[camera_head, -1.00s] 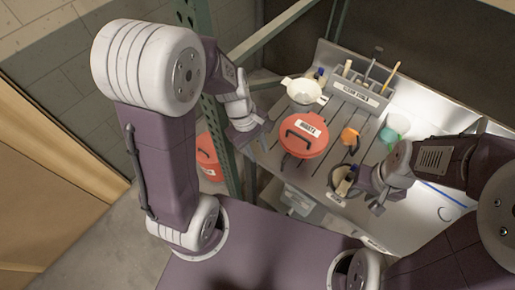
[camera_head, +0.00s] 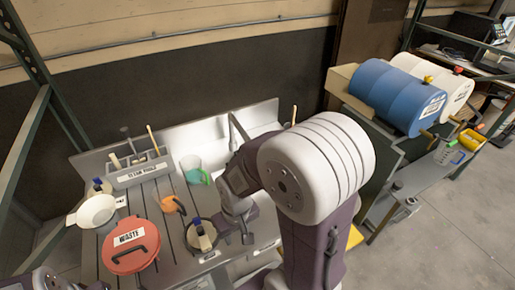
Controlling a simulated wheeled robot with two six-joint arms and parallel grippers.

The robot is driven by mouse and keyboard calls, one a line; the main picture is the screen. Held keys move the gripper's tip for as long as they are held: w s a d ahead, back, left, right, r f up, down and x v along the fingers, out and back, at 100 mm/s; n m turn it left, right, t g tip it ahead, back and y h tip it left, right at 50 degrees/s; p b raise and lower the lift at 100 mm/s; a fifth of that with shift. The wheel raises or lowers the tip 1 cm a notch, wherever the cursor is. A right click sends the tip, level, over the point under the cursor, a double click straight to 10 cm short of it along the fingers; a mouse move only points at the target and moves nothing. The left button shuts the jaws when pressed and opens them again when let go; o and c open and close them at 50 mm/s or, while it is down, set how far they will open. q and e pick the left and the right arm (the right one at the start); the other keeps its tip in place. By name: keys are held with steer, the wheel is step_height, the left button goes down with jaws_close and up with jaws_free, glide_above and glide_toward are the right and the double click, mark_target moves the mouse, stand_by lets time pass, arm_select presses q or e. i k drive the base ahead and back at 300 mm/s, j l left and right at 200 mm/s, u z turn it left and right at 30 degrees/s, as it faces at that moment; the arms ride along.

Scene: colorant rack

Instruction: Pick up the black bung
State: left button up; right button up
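I cannot make out a black bung in the head view. A blue drum (camera_head: 398,97) and a cream drum (camera_head: 447,82) lie on their sides at the right, with a yellow fitting and a red fitting on top. My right gripper (camera_head: 238,233) is over the bench, just right of a small bottle in a dark ring (camera_head: 201,236). Its fingers look apart, with nothing seen between them. Part of my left arm's end (camera_head: 40,281) shows at the bottom left edge; its fingers cannot be made out.
A red-lidded waste bin (camera_head: 131,262), a white bowl (camera_head: 96,210), an orange item (camera_head: 173,205), a clear beaker with green (camera_head: 194,170) and a tool caddy (camera_head: 142,172) stand on the bench. A lower shelf (camera_head: 424,178) sits in front of the drums. Floor is open at the right.

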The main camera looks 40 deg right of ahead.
mark_target(398, 185)
steer(key=z, duration=2.75)
steer(key=i+l+u, duration=0.15)
steer(key=l+u, duration=0.8)
steer(key=l, duration=0.25)
steer(key=i+l+u, duration=0.4)
steer(key=l, duration=0.25)
steer(key=i+l+u, duration=0.4)
steer(key=l, duration=0.4)
steer(key=i+l+u, duration=0.2)
steer(key=l+u, duration=0.2)
steer(key=l, duration=0.4)
steer(key=l+u, duration=0.45)
steer(key=l, duration=0.45)
steer(key=l+u, duration=0.4)
steer(key=l, duration=0.55)
